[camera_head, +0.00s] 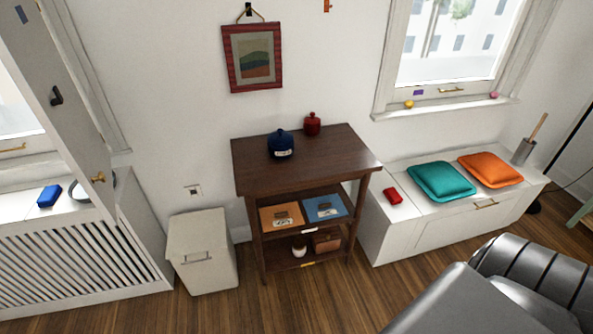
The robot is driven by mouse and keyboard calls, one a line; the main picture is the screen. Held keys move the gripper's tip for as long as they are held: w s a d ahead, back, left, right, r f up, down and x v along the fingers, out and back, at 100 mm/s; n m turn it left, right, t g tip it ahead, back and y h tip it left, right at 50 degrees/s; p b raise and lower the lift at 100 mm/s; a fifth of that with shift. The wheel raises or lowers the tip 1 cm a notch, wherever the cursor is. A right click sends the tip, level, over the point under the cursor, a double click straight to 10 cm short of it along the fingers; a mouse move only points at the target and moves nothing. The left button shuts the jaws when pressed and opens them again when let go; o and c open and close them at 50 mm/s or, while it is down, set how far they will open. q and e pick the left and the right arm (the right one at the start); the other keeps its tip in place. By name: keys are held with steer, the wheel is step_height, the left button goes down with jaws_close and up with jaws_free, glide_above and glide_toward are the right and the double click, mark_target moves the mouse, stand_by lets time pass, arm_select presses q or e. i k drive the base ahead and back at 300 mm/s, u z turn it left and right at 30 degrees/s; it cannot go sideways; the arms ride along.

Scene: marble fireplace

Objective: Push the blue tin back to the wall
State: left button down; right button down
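The blue tin (281,146) is dark blue and round, with a knobbed lid and a pale label on its front. It stands upright on the brown wooden cabinet top (325,160), left of the middle and some way forward of the wall (190,90). A smaller red tin (312,125) stands behind it and to its right, near the back edge of the top. The two tins look close together; I cannot tell the exact gap. Neither of my grippers is in view, and nothing is touching the blue tin.
A framed picture (253,58) hangs above. A pale bin (203,255) stands left of the cabinet. A white bench (440,220) with teal (442,181) and orange (490,168) cushions is at right. A large grey shape fills the lower right. The cabinet top's front and right are clear.

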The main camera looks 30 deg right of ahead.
mark_target(284, 152)
steer(key=u, duration=0.35)
steer(key=i, duration=1.25)
steer(key=z, duration=0.4)
